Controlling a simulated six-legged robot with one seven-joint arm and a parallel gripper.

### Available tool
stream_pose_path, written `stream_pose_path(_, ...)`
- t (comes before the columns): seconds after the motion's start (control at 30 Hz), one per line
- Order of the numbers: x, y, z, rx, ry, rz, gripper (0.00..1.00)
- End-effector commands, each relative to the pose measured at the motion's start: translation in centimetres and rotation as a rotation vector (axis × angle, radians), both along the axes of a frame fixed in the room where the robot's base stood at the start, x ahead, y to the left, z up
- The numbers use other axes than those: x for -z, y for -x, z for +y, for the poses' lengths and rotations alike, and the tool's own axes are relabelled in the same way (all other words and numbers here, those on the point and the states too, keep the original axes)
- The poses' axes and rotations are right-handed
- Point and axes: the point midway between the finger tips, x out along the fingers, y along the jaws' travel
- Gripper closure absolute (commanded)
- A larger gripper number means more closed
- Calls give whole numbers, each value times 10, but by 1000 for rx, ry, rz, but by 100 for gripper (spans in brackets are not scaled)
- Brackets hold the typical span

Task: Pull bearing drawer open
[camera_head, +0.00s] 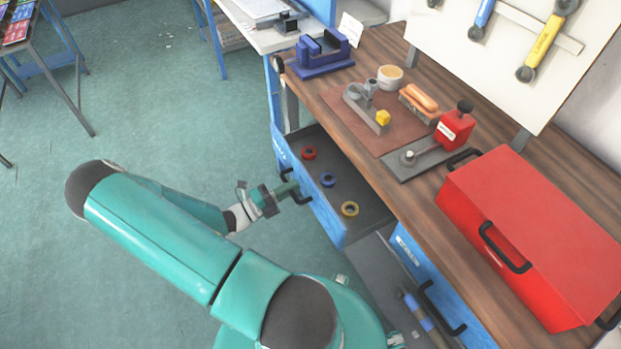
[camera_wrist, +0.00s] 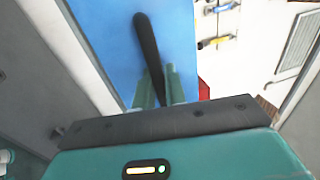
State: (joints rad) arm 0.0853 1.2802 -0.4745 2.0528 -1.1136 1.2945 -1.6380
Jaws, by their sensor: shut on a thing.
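The bearing drawer, with a blue front (camera_head: 318,205) and a dark grey inside, stands pulled out from the workbench in the head view. My gripper (camera_head: 290,191) is at the drawer's front, shut on the black handle. In the wrist view, my two green fingers (camera_wrist: 160,85) sit on either side of the dark handle bar (camera_wrist: 148,45), against the blue drawer front (camera_wrist: 178,25). The part of the handle between the fingers is partly hidden.
On the wooden bench top (camera_head: 330,75) stand a blue vise (camera_head: 322,55), a red toolbox (camera_head: 530,230) and a brown mat (camera_head: 360,125) with small parts. A second blue drawer (camera_head: 425,270) and a grey lower tray (camera_head: 375,275) are at the right.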

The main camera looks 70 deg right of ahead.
Motion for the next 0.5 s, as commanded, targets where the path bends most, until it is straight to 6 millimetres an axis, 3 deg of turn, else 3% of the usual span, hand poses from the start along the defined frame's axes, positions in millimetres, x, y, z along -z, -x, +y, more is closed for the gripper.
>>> stream_pose_path(0.2,0,-35,36,-6,-1,-2,100)
stream_pose_path(0.5,0,-58,63,-5,-1,-2,100)
